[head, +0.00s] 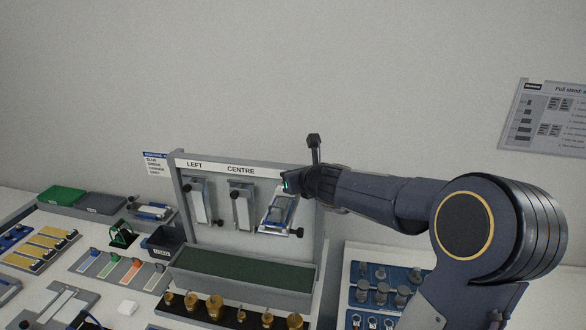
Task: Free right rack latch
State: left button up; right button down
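A grey upright rack (208,239) carries devices under the labels LEFT and CENTRE; the label at its right end is hidden by my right arm. The left device (199,203) and the centre device (241,206) hang nearly upright. The right device (278,213), silver with blue parts, looks tilted. Dark knobs sit beside the devices, one at the lower right of the right device (299,232). My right gripper (287,185) is at the top of the right device; its fingers are too small and dark to read, and contact is unclear. The right latch cannot be made out. My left gripper is out of view.
A green-lined tray (243,291) sits below the rack, with several brass weights (215,307) in front. A blue panel of metal parts (378,292) stands at right. A dark bin (161,242) and colour-strip board (121,266) lie left.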

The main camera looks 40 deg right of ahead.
dwell(0.4)
jog(key=c, duration=1.3)
grip_release()
jog(key=shift+o, duration=0.2)
